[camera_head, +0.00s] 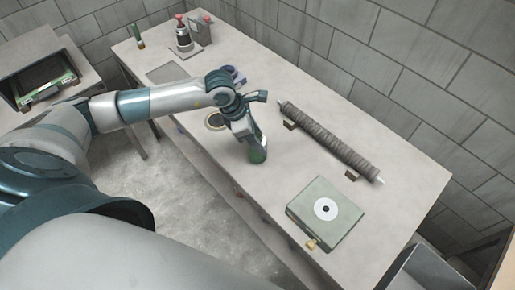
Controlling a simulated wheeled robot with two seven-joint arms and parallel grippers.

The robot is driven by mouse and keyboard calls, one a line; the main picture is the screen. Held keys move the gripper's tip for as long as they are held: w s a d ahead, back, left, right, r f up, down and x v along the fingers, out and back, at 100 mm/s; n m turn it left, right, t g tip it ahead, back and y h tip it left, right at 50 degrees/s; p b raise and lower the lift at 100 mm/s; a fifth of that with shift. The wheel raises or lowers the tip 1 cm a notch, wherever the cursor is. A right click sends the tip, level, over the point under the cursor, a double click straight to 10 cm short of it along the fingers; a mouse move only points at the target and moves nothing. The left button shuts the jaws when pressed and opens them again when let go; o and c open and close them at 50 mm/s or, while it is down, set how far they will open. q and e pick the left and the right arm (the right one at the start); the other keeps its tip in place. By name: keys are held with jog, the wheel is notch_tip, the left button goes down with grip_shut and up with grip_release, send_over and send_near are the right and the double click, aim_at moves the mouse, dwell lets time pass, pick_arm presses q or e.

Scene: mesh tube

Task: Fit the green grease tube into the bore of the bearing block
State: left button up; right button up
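The bearing block (306,228) is a grey-green box lying on the bench at the lower right. A white ring with a dark bore (325,209) shows on its top face. My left gripper (256,143) points down over the bench's front part, to the upper left of the block. A dark green cylinder, seemingly the green grease tube (258,157), is at its fingertips and looks gripped. The fingers cover its upper part. The tube is apart from the block. My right gripper is not in view.
A long grey mesh-covered roller (330,143) lies on small brackets behind the block. Bare bench separates gripper and block.

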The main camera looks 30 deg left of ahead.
pick_arm(q)
grip_shut()
jog(key=shift+r+b, duration=0.65)
jog(key=shift+r, duration=0.15)
notch_tip(320, 180, up, 2)
jog(key=shift+r+b, duration=0.25)
jog(key=shift+b, duration=0.5)
jog(key=s+d+r+b, duration=0.3)
jog(key=s+d+r, duration=0.4)
jog(key=d, duration=0.2)
jog(key=shift+d+b, duration=0.15)
jog(key=shift+b, duration=0.15)
